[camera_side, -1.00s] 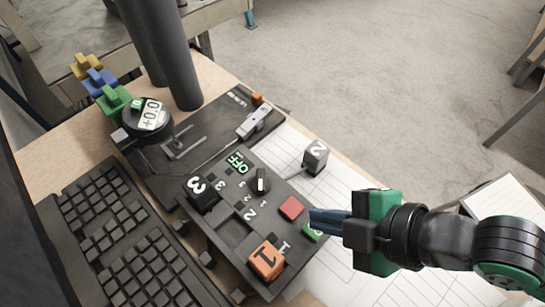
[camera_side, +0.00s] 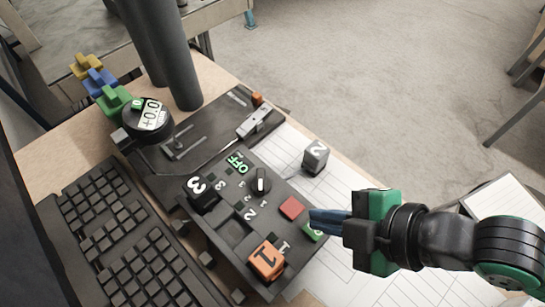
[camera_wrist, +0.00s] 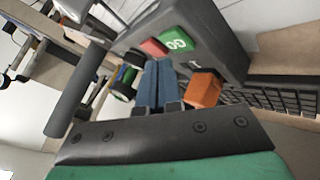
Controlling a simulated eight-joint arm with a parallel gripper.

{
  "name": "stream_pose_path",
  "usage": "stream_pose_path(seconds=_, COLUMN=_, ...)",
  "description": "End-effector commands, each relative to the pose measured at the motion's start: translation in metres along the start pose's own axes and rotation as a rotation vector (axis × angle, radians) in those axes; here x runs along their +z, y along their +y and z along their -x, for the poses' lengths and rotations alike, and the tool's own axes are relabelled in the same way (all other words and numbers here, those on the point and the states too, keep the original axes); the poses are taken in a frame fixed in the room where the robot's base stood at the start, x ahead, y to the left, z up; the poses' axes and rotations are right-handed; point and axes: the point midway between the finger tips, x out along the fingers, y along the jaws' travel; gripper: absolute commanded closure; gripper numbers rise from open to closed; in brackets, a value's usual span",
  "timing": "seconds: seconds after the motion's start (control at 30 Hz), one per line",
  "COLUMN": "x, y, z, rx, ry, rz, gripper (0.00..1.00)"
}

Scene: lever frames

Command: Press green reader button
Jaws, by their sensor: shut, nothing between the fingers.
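A green button (camera_side: 313,233) sits near the right edge of the black panel, next to a red button (camera_side: 291,208). In the side view my gripper's fingers partly hide the green button. The wrist view shows the green button (camera_wrist: 174,41) with a white mark, just beyond the fingertips. My gripper (camera_side: 313,219) is shut and empty, its blue fingers together, with tips close to both buttons. I cannot tell whether they touch.
A keyboard (camera_side: 120,240) lies left.

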Motion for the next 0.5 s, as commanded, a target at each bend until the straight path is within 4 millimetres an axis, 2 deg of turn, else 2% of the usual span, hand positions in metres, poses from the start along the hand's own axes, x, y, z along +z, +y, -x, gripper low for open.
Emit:
stream_pose_path(seconds=0.17, x=-0.004, y=0.004, z=0.005, rx=0.000, ry=0.000, rz=0.000, gripper=1.00)
stream_pose_path(seconds=0.5, x=-0.021, y=0.021, z=0.029, rx=0.000, ry=0.000, rz=0.000, gripper=1.00)
